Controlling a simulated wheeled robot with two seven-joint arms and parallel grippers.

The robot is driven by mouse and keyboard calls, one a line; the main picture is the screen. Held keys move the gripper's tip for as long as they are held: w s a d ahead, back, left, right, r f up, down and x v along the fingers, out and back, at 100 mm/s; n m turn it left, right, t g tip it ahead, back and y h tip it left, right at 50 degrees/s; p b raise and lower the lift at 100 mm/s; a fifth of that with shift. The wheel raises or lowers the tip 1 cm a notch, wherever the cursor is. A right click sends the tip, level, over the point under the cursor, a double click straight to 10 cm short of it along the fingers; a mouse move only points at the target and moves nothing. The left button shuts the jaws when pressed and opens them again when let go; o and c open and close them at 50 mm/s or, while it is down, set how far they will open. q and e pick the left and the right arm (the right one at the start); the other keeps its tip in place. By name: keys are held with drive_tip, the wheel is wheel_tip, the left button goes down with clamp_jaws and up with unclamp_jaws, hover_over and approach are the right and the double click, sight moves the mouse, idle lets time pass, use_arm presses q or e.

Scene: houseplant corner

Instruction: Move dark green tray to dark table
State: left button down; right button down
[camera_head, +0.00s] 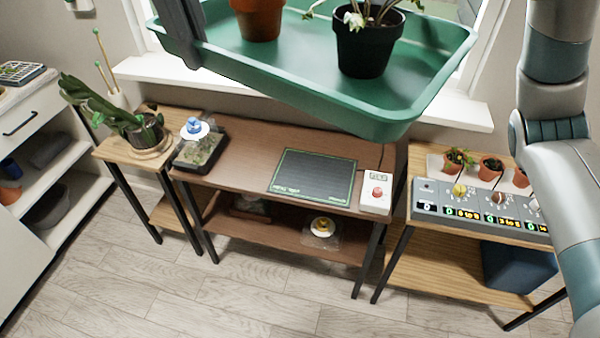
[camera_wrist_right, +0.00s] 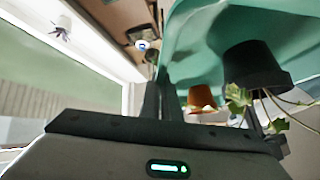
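The dark green tray (camera_head: 300,90) is held high in the air, at the top of the head view, above the back of the tables. It carries an orange pot (camera_head: 258,18) and a black pot with a plant (camera_head: 365,48). My left gripper (camera_head: 182,38) is shut on the tray's left rim. My right gripper (camera_wrist_right: 160,95) is outside the head view; in the right wrist view, turned upside down, its fingers close on the tray's rim (camera_wrist_right: 190,40). The dark table (camera_head: 240,165) is the brown middle one, below the tray.
A black mat (camera_head: 313,177), a switch box (camera_head: 377,192) and a planted dark tray (camera_head: 203,148) stand on the dark table. A light table with a control panel (camera_head: 480,208) is at right, a small plant stand (camera_head: 130,152) at left. A white shelf (camera_head: 35,190) is far left.

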use_arm(q)
drive_tip(key=shift+f, duration=0.15)
use_arm(e)
drive_tip(key=shift+f, duration=0.1)
